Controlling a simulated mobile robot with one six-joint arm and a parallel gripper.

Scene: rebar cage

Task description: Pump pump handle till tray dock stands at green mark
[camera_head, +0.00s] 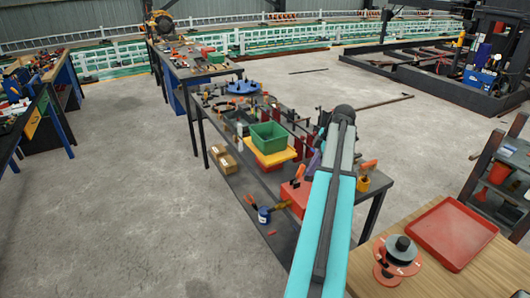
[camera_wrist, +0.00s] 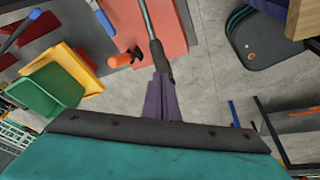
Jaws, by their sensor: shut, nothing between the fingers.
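The pump handle (camera_wrist: 147,22) shows in the wrist view as a thin grey rod with a black grip (camera_wrist: 161,62), running down from the top edge over a red surface. My gripper (camera_wrist: 161,88), with purple fingers, is shut and empty at the lower end of the grip. Whether it touches the grip I cannot tell. In the head view my gripper (camera_head: 315,163) shows partly behind my teal arm, above the bench's near end, and the handle is not clear there. I cannot pick out the tray dock or the green mark for certain.
A green bin (camera_head: 268,137) stands over a yellow tray (camera_head: 280,157) on the dark bench. A red box (camera_head: 295,195) with an orange-handled item is left of my arm. A red tray (camera_head: 452,235) lies on the wooden table at right.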

